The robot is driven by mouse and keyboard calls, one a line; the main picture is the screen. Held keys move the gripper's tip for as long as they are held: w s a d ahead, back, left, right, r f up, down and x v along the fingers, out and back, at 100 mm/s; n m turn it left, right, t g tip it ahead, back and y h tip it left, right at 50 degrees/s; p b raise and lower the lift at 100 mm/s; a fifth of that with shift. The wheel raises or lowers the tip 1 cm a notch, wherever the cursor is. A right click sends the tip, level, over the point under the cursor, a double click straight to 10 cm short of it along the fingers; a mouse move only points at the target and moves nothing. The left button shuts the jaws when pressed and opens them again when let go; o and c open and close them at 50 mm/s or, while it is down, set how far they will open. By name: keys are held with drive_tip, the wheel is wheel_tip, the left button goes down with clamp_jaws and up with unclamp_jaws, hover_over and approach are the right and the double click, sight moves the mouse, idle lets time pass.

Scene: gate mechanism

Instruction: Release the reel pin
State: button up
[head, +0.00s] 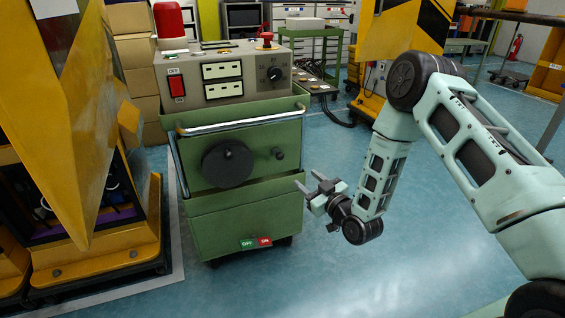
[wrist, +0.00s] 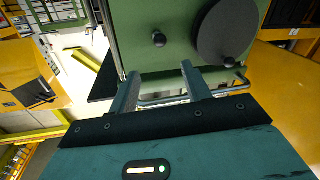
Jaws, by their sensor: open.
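The green cabinet (head: 244,228) stands left of my arm in the head view. A dark round reel (head: 228,164) is on its front, with a small dark knob-like pin (head: 279,153) to its right. In the wrist view the pin (wrist: 158,39) sticks out from the green panel, left of the large dark reel (wrist: 226,32). My gripper (head: 308,182) is open and empty, to the right of and lower than the pin in the head view. In the wrist view its fingers (wrist: 160,73) are spread apart below the pin, not touching it.
A metal bar handle (head: 238,122) runs across the cabinet front above the reel. A grey control box (head: 222,73) with a red switch and dial sits on top. A yellow machine (head: 70,120) stands close at left. The blue floor (head: 340,270) around my gripper is clear.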

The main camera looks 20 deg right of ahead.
sight(282, 159)
drive_tip(key=b+x, duration=0.2)
drive_tip(key=x, duration=1.2)
drive_tip(key=shift+w+f, duration=0.1)
drive_tip(key=shift+w, duration=0.15)
